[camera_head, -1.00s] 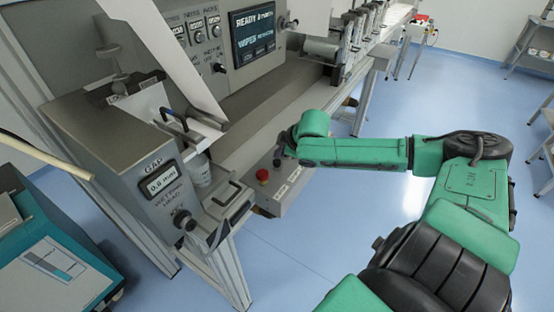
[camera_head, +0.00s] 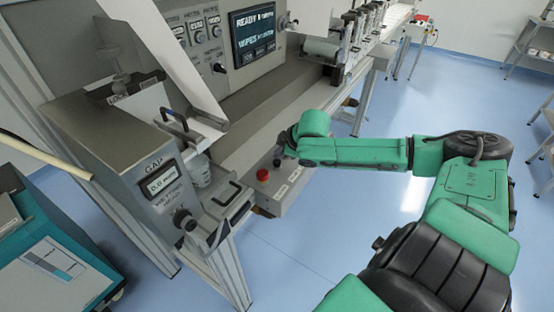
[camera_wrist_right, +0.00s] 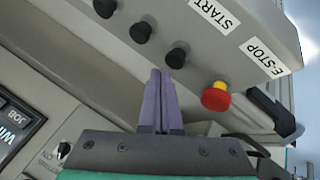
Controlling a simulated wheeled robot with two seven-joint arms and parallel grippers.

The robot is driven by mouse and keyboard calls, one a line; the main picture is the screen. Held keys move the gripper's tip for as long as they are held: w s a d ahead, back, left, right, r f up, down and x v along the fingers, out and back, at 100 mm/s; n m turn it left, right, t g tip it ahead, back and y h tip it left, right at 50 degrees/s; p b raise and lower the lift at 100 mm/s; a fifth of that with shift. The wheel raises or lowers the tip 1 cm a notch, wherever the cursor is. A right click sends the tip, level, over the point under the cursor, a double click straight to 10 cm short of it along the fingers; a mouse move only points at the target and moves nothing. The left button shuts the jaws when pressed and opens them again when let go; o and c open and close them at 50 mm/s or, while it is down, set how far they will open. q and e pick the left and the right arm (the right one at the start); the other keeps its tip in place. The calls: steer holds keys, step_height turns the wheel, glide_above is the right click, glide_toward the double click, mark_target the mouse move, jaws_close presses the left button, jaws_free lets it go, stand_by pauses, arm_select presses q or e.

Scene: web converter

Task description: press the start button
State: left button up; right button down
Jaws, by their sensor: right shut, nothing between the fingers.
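The start button (camera_wrist_right: 178,55) is a black knob in line with the START label (camera_wrist_right: 213,15) on a grey control box; it is the black knob closest to the red E-stop. My right gripper (camera_wrist_right: 160,73) has purple fingers that are shut and empty. Its tips are right beside the start button in the right wrist view; I cannot tell whether they touch it. In the head view the control box (camera_head: 293,189) is under the end of my right arm, which hides part of it. My left gripper is not in view.
A red E-stop button (camera_wrist_right: 215,97) with a yellow collar is close to the right of the fingers. Two more black knobs (camera_wrist_right: 140,32) continue the row to the upper left. The machine's screen (camera_head: 253,36) reads READY.

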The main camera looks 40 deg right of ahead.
steer(key=shift+f, duration=0.15)
stand_by(0.7)
steer(key=shift+f, duration=0.25)
